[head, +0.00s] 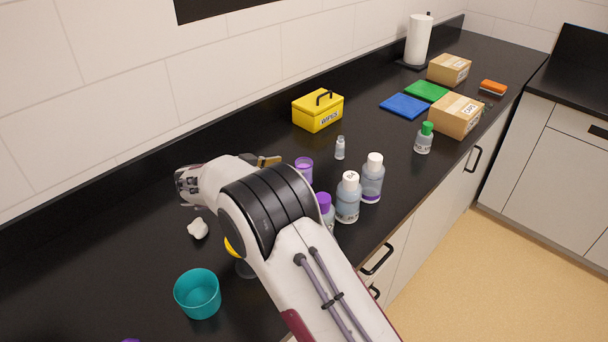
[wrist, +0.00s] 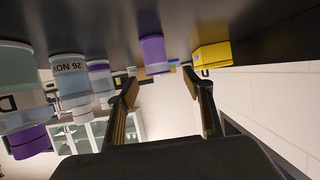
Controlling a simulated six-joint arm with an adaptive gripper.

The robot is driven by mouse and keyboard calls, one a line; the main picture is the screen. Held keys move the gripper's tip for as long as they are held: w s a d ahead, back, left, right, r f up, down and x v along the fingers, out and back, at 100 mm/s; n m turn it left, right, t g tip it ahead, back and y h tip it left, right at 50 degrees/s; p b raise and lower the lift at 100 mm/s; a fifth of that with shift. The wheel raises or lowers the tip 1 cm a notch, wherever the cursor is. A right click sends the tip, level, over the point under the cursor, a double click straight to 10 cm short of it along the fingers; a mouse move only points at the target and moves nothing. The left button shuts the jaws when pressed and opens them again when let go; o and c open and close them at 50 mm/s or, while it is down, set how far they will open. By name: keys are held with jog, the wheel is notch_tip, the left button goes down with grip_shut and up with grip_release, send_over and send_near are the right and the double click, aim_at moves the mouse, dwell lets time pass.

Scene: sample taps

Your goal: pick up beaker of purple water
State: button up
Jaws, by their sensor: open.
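The beaker of purple water (head: 304,170) stands upright on the black counter, just right of my gripper in the head view. In the wrist view it shows as a purple cylinder (wrist: 152,52) upside down in the picture, ahead of the fingers and between their lines. My gripper (wrist: 162,78) is open, with nothing between the fingers and a gap to the beaker. In the head view only part of a finger (head: 268,161) shows past my arm. My arm covers some of the counter in front of it.
Close right of the beaker stand a small vial (head: 340,148) and white-capped bottles (head: 348,198) (head: 372,180). A purple-capped bottle (head: 325,208) is partly behind my arm. A yellow wipes box (head: 318,112) stands behind. A teal cup (head: 198,294) and white lump (head: 198,229) lie left.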

aim_at(309, 164)
jog(key=shift+d, duration=0.1)
jog(key=x, duration=0.3)
jog(key=shift+d, duration=0.3)
jog(key=shift+x, duration=0.85)
jog(key=c, duration=1.2)
